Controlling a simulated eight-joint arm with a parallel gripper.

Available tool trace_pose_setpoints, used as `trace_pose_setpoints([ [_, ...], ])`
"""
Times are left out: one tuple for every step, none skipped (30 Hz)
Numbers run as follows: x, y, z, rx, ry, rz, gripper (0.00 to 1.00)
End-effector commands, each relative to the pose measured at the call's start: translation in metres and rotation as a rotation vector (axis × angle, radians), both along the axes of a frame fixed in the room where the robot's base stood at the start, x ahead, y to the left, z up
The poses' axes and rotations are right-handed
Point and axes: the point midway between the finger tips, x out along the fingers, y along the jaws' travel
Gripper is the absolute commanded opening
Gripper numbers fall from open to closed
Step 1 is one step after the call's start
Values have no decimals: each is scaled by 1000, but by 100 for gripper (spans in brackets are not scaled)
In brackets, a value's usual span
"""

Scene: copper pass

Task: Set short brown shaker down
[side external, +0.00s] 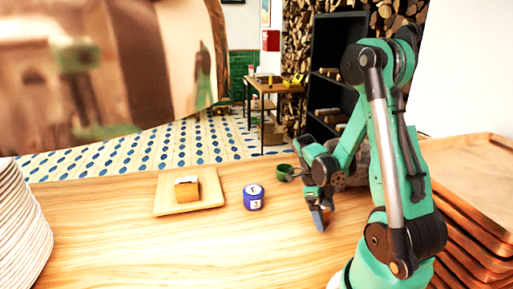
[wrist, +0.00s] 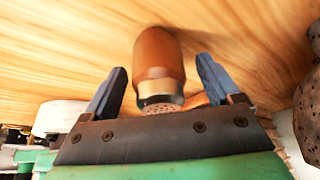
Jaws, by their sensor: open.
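The short brown shaker (wrist: 160,62) shows in the wrist view, with a brown body and a perforated metal cap. It sits between the two blue fingers of my gripper (wrist: 161,82), with its cap toward the palm. The fingers are spread, with a visible gap on each side of the shaker. The wood counter (wrist: 60,50) lies behind it; whether its base touches the wood is unclear. In the side view, my gripper (side external: 320,217) points down low over the counter (side external: 210,250), and the shaker cannot be made out clearly there.
Stacked plates (side external: 20,230) and wooden trays (side external: 470,185) flank the counter. The front middle is clear.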

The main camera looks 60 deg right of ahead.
Motion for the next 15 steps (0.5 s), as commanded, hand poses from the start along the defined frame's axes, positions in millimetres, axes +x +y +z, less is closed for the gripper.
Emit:
trace_pose_setpoints([
  [2, 0, 4, 0, 0, 1, 83],
  [3, 0, 7, 1, 0, 2, 83],
  [5, 0, 12, 1, 0, 2, 83],
  [7, 0, 16, 1, 0, 2, 83],
  [9, 0, 21, 1, 0, 2, 83],
  [11, 1, 27, 1, 0, 2, 83],
  [13, 1, 32, 1, 0, 2, 83],
  [15, 0, 37, 1, 0, 2, 83],
  [18, 0, 43, 1, 0, 3, 83],
  [20, 0, 48, 1, 0, 3, 83],
  [22, 1, 53, 0, 0, 3, 83],
  [25, 1, 60, 0, 0, 2, 83],
  [27, 1, 64, 0, 0, 2, 83],
  [29, 0, 69, 0, 0, 2, 83],
  [31, 0, 75, 0, 0, 2, 83],
])
